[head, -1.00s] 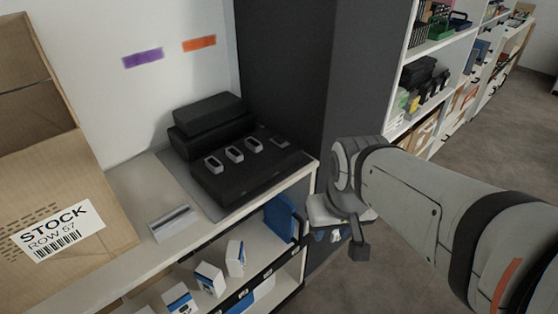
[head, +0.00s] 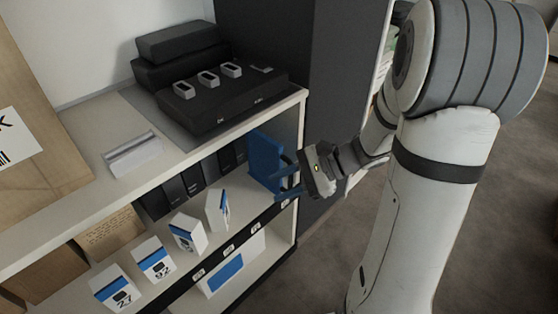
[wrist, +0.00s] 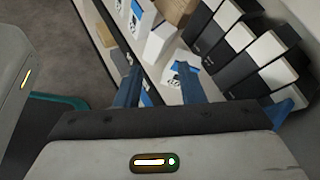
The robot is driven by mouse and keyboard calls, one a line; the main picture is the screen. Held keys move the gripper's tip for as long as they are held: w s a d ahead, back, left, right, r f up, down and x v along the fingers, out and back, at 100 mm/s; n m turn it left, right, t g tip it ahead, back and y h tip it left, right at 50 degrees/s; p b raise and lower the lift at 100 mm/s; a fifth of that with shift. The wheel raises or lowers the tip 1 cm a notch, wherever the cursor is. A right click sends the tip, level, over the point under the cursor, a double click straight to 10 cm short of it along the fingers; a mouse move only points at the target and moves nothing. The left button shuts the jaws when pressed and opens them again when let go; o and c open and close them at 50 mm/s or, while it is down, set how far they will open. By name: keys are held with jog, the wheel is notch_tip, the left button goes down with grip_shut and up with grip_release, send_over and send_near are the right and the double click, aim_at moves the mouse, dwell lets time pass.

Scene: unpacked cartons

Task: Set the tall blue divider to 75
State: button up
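The tall blue divider (head: 264,160) stands upright at the right end of the middle shelf in the head view. My gripper (head: 284,179) is in front of the shelf, close to the divider's front edge, with its blue fingers pointing left towards the shelf. The fingers are apart, and the wrist view shows a gap between the fingertips (wrist: 158,82) with shelf contents beyond. I cannot tell whether a finger touches the divider. A blue piece (wrist: 290,103) at the right in the wrist view may be the divider. Shelf-edge labels (head: 229,249) are too small to read.
White-and-blue cartons, among them 27 (head: 117,288) and 92 (head: 154,261), stand along the shelf. Dark boxes (head: 190,181) stand behind them. A black device (head: 222,92) sits on the top. A dark pillar (head: 336,85) rises right of the shelf.

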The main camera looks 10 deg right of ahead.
jog(key=w+d+f+m+t+b, duration=0.8)
jog(key=w+d+f+m+t, duration=0.35)
jog(key=f, duration=0.35)
jog(key=shift+m+g+y, duration=0.3)
jog(key=shift+m+g, duration=0.05)
jog(key=b+x, duration=0.1)
jog(key=x, duration=0.6)
jog(key=shift+w+a+f+b, duration=0.1)
jog(key=shift+w+a+b, duration=0.15)
jog(key=shift+w+b, duration=0.1)
grip_shut()
